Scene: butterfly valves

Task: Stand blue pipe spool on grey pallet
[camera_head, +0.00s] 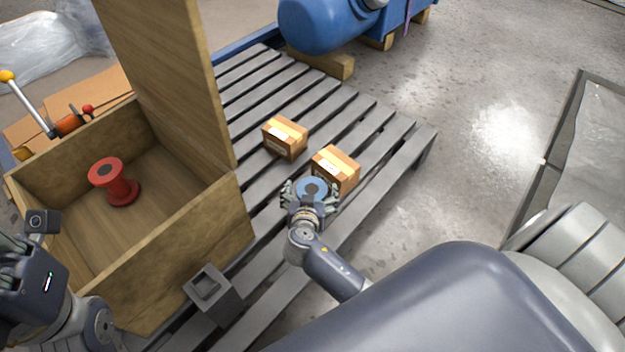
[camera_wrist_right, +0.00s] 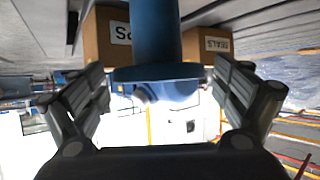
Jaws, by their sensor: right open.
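The blue pipe spool (camera_head: 316,188) is upright on the grey pallet (camera_head: 418,138), close in front of a cardboard box. My right gripper (camera_head: 311,194) is open around it in the head view, a finger on each side. In the right wrist view, which looks upside down, the spool's blue body and flange (camera_wrist_right: 157,72) sit between the open fingers of the right gripper (camera_wrist_right: 165,95). Gaps show between the fingers and the spool. The spool's lower end is hidden in the head view. Part of my left arm shows at the lower left; its fingers do not show.
Two cardboard boxes (camera_head: 285,138) (camera_head: 336,169) stand on the pallet beside the spool. An open wooden crate (camera_head: 205,228) with a raised lid holds a red spool (camera_head: 115,182). A grey square-topped post (camera_head: 210,291) stands at the crate's front. A blue tank (camera_head: 325,22) lies behind.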

